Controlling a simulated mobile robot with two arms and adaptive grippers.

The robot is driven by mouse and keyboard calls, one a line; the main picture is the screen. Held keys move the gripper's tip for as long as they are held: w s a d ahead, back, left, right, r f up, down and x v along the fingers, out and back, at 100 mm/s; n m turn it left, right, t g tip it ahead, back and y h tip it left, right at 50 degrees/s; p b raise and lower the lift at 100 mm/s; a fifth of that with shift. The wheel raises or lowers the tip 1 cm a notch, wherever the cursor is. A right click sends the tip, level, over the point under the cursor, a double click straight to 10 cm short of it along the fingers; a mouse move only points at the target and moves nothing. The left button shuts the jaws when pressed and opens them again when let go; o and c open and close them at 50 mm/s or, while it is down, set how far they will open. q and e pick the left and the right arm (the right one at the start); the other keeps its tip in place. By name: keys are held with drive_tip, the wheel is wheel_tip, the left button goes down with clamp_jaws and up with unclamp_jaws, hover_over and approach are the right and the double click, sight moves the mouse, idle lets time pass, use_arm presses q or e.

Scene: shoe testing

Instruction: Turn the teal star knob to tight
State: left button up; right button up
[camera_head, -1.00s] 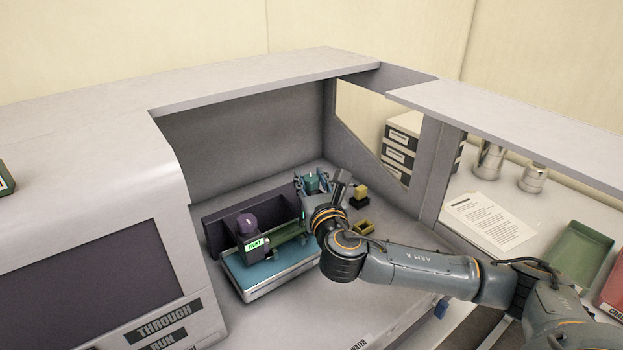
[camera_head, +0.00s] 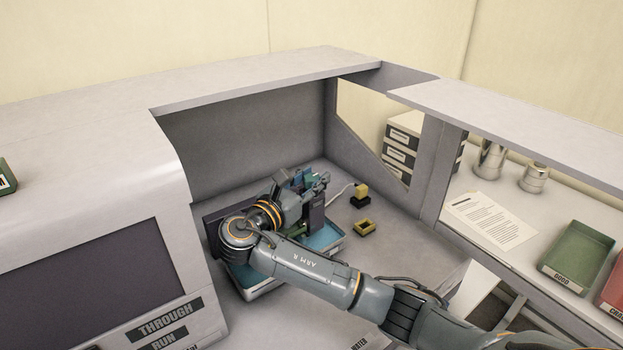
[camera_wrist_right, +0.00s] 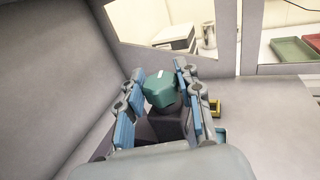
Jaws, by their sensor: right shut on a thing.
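The teal star knob (camera_wrist_right: 162,93) sits between the two blue-padded fingers of my right gripper (camera_wrist_right: 160,75) in the right wrist view, with a small white mark on its top. The gripper is shut on it. In the head view my right gripper (camera_head: 306,180) is over the far right part of the clamp fixture, and its fingers mostly hide the knob. A dark purple post (camera_head: 317,214) of the fixture shows below the gripper. My left gripper is not in view.
The fixture stands in a shallow blue-floored tray (camera_head: 331,247) inside a grey bay. A yellow-and-black block (camera_head: 360,196) and a small yellow open holder (camera_head: 364,228) lie to its right. The bay's back wall (camera_head: 250,130) is close behind. The bay floor is clear at front right.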

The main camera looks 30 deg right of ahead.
sight(311, 177)
drive_tip(key=shift+r+m+g+h, duration=0.15)
drive_tip(key=shift+m+g+h, duration=0.3)
drive_tip(key=shift+g, duration=0.25)
drive_tip(key=o, duration=1.2)
wheel_tip(311, 177, up, 10)
drive_tip(key=shift+f, duration=0.1)
